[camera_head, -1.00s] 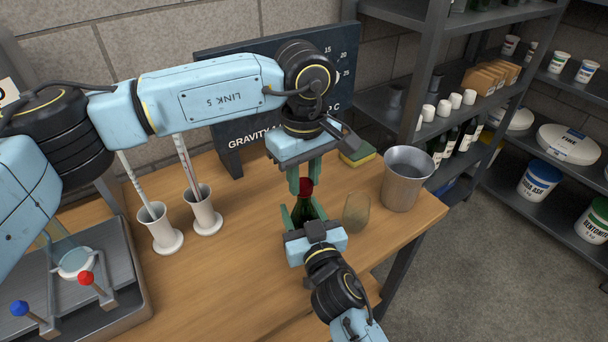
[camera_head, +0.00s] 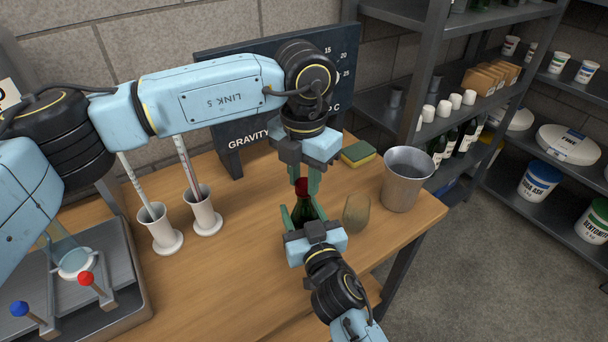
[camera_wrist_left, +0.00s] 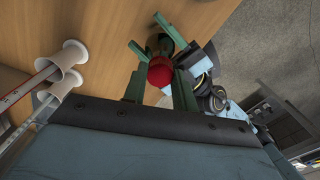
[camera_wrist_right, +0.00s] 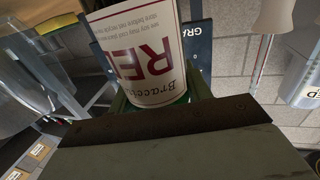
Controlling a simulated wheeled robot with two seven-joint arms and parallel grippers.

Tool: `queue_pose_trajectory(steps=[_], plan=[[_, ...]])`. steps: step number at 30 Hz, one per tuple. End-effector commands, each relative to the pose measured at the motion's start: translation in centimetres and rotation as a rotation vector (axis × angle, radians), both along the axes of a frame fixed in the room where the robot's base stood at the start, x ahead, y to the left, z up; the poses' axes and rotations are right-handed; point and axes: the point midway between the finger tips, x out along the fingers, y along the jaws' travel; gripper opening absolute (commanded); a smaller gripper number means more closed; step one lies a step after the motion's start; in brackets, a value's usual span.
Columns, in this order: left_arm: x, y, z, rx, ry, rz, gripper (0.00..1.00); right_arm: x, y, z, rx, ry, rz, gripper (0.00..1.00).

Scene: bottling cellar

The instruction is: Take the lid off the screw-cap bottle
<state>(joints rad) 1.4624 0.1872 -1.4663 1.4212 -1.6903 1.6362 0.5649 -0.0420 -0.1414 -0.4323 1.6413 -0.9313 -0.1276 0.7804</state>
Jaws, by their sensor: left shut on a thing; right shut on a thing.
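The screw-cap bottle is dark green glass (camera_head: 304,212) and stands upright near the table's right part. Its red lid (camera_head: 303,187) is on top, and also shows in the left wrist view (camera_wrist_left: 160,70). My left gripper (camera_head: 305,184) comes from above and is shut on the red lid. My right gripper (camera_head: 302,215) comes from the front and is shut on the bottle's body. In the right wrist view the bottle's white label with red print (camera_wrist_right: 145,55) fills the space between the fingers. Whether the lid is loose on the neck cannot be seen.
A stemless glass (camera_head: 356,213) stands close right of the bottle, with a metal bucket (camera_head: 405,180) beyond it. A sponge (camera_head: 358,153) lies behind. Two white cylinders with thermometer-like rods (camera_head: 204,212) stand left. The wooden table (camera_head: 230,275) is clear at front.

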Motion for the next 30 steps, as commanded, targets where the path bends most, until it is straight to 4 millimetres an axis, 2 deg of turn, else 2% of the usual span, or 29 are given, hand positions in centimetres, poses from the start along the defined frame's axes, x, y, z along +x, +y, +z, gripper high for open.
queue_pose_trajectory(steps=[21, 27, 30], plan=[[-0.04, -0.07, 0.05, -0.001, 0.003, 1.351, 0.0, 0.01, -0.05, -0.1, -0.001, 0.002, -0.001, 0.0], [-0.01, -0.07, 0.07, -0.002, 0.003, 1.615, 0.0, 0.01, -0.05, -0.1, -0.002, 0.002, -0.001, 0.0], [-0.01, -0.06, 0.09, -0.002, 0.003, 1.659, 0.0, 0.0, -0.04, -0.09, -0.002, 0.002, -0.001, 0.0]])
